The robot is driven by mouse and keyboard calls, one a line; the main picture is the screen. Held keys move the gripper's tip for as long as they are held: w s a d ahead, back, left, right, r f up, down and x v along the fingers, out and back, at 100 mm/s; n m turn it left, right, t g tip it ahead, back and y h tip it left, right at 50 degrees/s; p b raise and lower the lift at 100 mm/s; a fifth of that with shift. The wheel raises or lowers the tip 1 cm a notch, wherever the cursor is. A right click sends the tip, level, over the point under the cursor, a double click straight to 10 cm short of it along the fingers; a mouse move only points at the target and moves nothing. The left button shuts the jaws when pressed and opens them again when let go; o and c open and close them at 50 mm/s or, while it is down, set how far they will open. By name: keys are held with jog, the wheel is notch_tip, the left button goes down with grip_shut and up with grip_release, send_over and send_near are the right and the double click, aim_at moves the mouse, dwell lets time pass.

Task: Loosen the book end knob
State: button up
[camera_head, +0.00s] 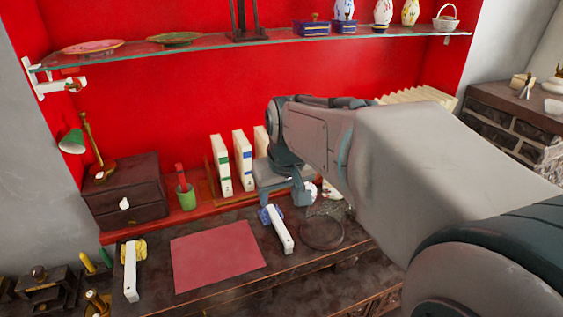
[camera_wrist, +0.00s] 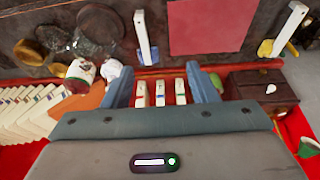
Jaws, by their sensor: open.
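Three white books stand upright on the red shelf; one with a green label (camera_head: 220,163) and one with a blue label (camera_head: 243,160) show clearly. A thin brown wooden panel (camera_head: 210,178) stands against the left of the row and looks like a book end. I cannot make out its knob. In the wrist view the books (camera_wrist: 160,93) show between my fingers, and an orange-brown slab (camera_wrist: 88,98) lies to their left, perhaps the other book end. My gripper (camera_head: 288,197) is open and empty, right of the books; it also shows in the wrist view (camera_wrist: 160,72).
A green cup (camera_head: 186,196) and a dark drawer box (camera_head: 124,190) stand left of the books. A glass shelf (camera_head: 250,47) with ornaments runs above. A pink mat (camera_head: 216,256) and a white-handled tool (camera_head: 281,232) lie on the table. My arm hides the right.

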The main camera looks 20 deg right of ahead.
jog(key=w+d+f+b, duration=0.1)
jog(key=w+d+f, duration=0.2)
jog(key=w+d, duration=0.45)
jog(key=w+d+f+b, duration=0.1)
jog(key=w+d+f, duration=0.35)
jog(key=w, duration=0.65)
jog(key=w+d+f+b, duration=0.2)
jog(key=w+d, duration=0.5)
jog(key=w, duration=0.2)
jog(key=shift+t, duration=0.4)
jog(key=p+x, duration=0.1)
jog(key=x, duration=0.6)
jog(key=p+x, duration=0.2)
jog(key=x, duration=0.5)
jog(key=shift+s, duration=0.25)
jog(key=shift+c, duration=0.3)
jog(key=c, duration=0.9)
